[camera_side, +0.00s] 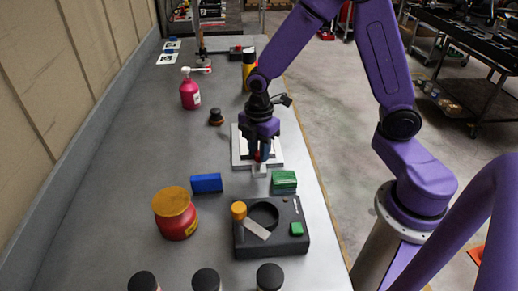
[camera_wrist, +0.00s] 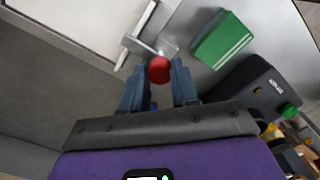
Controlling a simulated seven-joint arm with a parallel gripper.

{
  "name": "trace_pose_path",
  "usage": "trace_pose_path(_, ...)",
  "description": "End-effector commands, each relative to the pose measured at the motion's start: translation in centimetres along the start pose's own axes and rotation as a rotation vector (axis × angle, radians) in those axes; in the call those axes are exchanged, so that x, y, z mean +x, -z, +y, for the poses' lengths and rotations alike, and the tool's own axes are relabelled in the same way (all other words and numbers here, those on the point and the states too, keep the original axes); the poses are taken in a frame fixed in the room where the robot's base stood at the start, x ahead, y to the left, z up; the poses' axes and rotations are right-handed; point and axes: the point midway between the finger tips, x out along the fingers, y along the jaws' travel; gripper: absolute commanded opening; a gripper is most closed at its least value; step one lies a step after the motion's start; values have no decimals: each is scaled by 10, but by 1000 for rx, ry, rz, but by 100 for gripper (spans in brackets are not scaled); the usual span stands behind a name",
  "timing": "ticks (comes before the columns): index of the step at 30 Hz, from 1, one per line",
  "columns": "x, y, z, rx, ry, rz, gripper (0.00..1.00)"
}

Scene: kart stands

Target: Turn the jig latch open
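The jig is a pale plate (camera_side: 273,158) on the bench; its white frame (camera_wrist: 100,22) fills the upper left of the wrist view. A grey latch bar (camera_wrist: 138,45) with a red knob (camera_wrist: 159,70) lies at the frame's edge. My gripper (camera_side: 261,157) points down at the jig's near edge. In the wrist view, its two blue fingers (camera_wrist: 158,72) stand on either side of the red knob, close to it. I cannot tell whether they press on it. The fingers hide part of the latch in the side view.
A dark box (camera_side: 272,241) with a round hole and yellow knob stands nearer, beside a red jar (camera_side: 176,222) with a yellow lid. A pink bottle (camera_side: 190,93) stands back left. The bench's left side is mostly clear.

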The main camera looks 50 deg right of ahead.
Motion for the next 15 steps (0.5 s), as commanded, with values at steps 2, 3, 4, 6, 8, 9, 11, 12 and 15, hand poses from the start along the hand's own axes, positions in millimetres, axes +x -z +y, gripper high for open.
trace_pose_path(2,0,0,0,4,1,0,0)
trace_pose_path(3,0,0,0,9,1,0,0)
trace_pose_path(4,0,0,0,14,1,0,0)
trace_pose_path(6,0,0,0,30,1,0,0)
trace_pose_path(8,0,0,0,51,1,0,0)
trace_pose_path(9,0,0,0,68,1,0,0)
trace_pose_path(11,-1,0,0,101,0,0,0)
trace_pose_path(12,-1,0,0,126,0,0,0)
trace_pose_path(15,-1,0,0,202,0,0,0)
